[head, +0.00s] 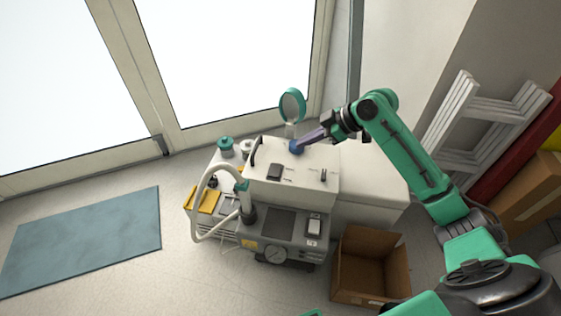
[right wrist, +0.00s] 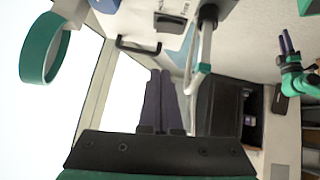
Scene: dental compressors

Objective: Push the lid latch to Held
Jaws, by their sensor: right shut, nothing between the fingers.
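The compressor cart (head: 305,187) has a pale top with a black handle (head: 255,150), a dark block (head: 275,172) with small lettering and a small dark lever (head: 323,175). I cannot tell which part is the lid latch. My right gripper (head: 300,146) is shut and empty, its tips by a blue round part (head: 295,147) at the top's back edge; touching or apart is unclear. In the right wrist view its fingers (right wrist: 160,75) point towards the handle (right wrist: 138,46) and the dark block (right wrist: 170,22). My left gripper (right wrist: 286,42) shows small there; its opening is unclear.
A teal-rimmed round piece (head: 291,105) stands up behind the blue part. A pale hose (head: 203,205) arches over the cart's left side. An open cardboard box (head: 370,265) stands at the front right. A blue mat (head: 82,240) lies on free floor to the left.

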